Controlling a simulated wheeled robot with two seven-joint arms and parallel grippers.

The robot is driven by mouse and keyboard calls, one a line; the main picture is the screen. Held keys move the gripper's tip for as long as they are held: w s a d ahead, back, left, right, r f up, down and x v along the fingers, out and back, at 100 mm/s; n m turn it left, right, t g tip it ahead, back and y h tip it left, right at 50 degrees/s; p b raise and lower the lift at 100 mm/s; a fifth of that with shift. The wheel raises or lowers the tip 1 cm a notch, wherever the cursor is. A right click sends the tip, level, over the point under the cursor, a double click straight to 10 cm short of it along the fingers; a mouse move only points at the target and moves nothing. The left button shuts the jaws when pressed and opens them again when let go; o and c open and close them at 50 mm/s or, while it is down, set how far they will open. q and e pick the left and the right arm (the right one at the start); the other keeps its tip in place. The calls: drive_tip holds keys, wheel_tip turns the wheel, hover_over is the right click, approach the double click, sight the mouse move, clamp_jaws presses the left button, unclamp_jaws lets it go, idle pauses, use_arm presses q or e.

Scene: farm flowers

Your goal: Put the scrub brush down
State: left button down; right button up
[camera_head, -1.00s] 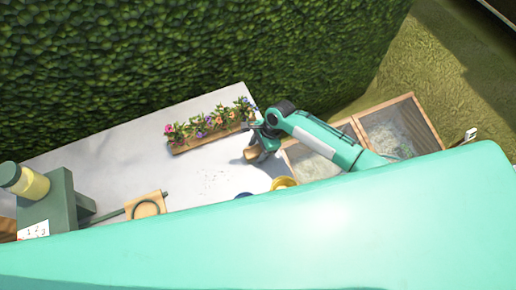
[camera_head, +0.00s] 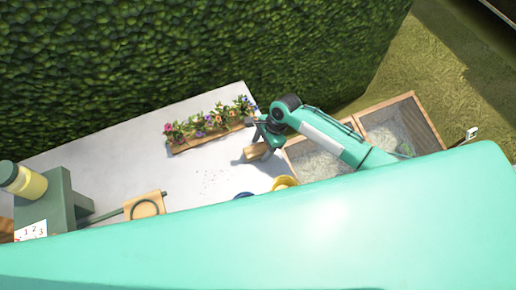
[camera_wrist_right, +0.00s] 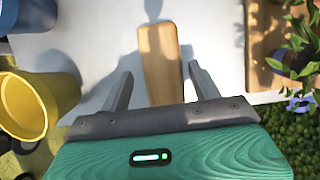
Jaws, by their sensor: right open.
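The scrub brush (camera_head: 255,153) shows as a light wooden block at the right end of the pale table. In the right wrist view it is a long wooden piece (camera_wrist_right: 160,48) lying on the pale surface, and its bristles are not visible. My right gripper (camera_wrist_right: 160,72) is open, with one finger on each side of the brush and a visible gap to each. In the head view the right gripper (camera_head: 257,138) is just above and beside the brush. My left gripper is not in view.
A planter of flowers (camera_head: 210,127) stands along the back edge. A yellow pot (camera_head: 285,182) and a blue pot (camera_head: 244,195) are at the front. Wooden bins (camera_head: 320,165) adjoin on the right. A green stand (camera_head: 60,195) is at left. The middle table is mostly bare.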

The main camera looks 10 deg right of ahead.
drive_tip(key=b+v, duration=0.1)
drive_tip(key=v, duration=0.8)
drive_tip(key=shift+w+r, duration=0.1)
drive_tip(key=shift+r, duration=0.15)
